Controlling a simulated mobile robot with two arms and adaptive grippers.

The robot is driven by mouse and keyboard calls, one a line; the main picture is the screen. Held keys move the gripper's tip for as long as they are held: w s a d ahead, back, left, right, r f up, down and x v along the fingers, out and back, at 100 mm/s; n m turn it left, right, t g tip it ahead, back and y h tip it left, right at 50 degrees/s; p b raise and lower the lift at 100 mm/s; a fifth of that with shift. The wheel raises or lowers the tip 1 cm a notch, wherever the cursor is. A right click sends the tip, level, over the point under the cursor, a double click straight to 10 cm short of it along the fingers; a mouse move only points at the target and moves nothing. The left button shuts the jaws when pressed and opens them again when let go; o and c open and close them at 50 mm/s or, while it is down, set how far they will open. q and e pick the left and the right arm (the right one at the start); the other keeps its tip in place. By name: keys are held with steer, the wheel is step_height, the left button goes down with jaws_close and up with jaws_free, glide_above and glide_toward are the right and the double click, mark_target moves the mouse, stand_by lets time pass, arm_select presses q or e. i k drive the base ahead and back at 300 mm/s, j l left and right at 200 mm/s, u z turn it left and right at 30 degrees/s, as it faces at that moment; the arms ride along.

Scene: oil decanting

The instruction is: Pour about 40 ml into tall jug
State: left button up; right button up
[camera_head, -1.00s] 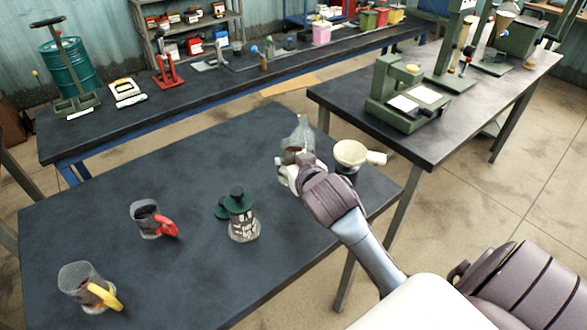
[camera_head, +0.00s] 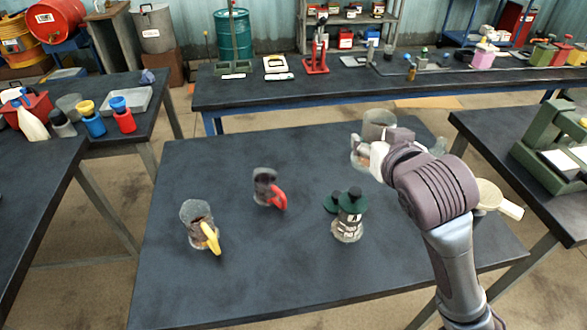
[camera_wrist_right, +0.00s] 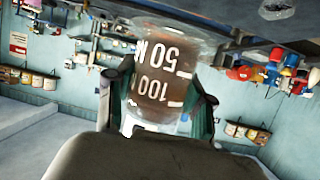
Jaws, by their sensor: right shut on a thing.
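My right gripper (camera_head: 375,150) is shut on a clear graduated vessel (camera_head: 380,122) and holds it over the far right of the dark table. In the right wrist view this vessel (camera_wrist_right: 158,85) sits between the two fingers, holds something brown, and bears white marks at 50 and 100. A clear jug with a yellow handle (camera_head: 200,225) stands at the front left. A smaller-looking clear jug with a red handle (camera_head: 266,186) stands behind it to the right. Both have dark contents. I cannot tell for certain which is the tall jug. My left gripper is out of view.
A vessel with a dark green top (camera_head: 347,222) stands on the table (camera_head: 300,280) between the jugs and my right arm. A cream bowl-shaped thing with a handle (camera_head: 488,194) is partly behind my arm. The table's front middle is clear.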

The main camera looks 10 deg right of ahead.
mark_target(203, 235)
steer(key=k+j+u, duration=0.15)
steer(key=k+j, duration=0.45)
steer(key=u, duration=1.05)
